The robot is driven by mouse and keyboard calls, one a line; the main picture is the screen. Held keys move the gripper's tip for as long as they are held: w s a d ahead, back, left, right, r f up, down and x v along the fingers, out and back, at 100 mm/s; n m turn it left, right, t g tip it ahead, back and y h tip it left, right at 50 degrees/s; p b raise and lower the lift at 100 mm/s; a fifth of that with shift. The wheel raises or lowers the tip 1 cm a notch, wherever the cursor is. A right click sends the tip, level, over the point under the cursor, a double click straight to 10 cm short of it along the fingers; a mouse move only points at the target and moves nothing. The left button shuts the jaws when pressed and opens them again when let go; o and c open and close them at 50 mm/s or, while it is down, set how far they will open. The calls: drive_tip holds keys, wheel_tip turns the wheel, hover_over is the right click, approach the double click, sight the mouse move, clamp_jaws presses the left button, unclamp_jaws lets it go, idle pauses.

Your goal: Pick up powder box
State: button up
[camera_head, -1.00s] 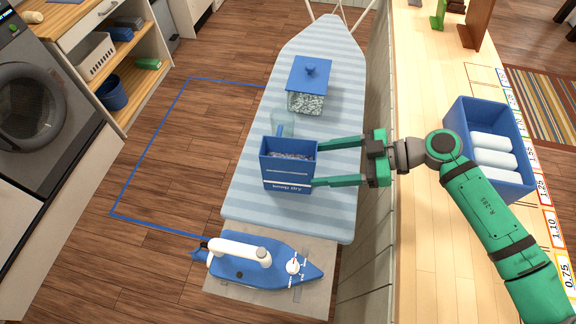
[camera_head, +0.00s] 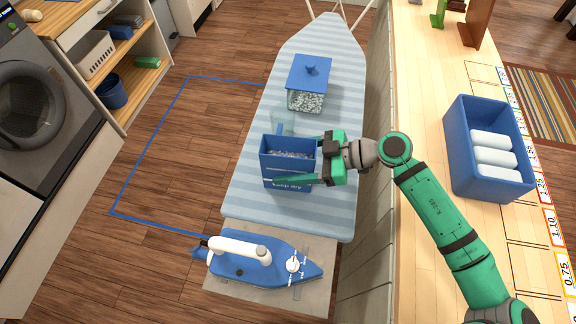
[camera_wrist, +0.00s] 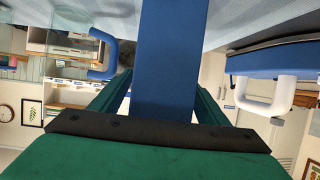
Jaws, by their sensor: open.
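The powder box (camera_head: 287,168) is an open-topped blue box with white lettering and speckled powder inside. It stands upright on the striped ironing board (camera_head: 255,205). My gripper (camera_head: 293,161) is open, with one green finger on the far side of the box and the other across its near face. In the wrist view the blue box side (camera_wrist: 168,60) rises between the two green fingers (camera_wrist: 160,100). I cannot tell whether either finger touches it. The front lettering is partly hidden by the near finger.
A glass jar with a blue lid (camera_head: 308,84) stands behind the box, with a clear scoop or cup (camera_head: 283,122) between. A blue bin of white rolls (camera_head: 488,150) stands on the wooden counter at right.

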drive_tip(key=c, duration=1.7)
drive_tip(key=shift+o, duration=0.2)
drive_tip(key=shift+r, duration=0.25)
drive_tip(key=w+d+r, duration=0.9)
drive_tip(key=w+r, duration=0.1)
drive_tip(key=r, duration=0.2)
drive_tip(key=shift+w+r, duration=0.15)
drive_tip(key=shift+r, duration=0.1)
drive_tip(key=shift+d, duration=0.2)
drive_tip(key=o, duration=0.9)
clamp_jaws()
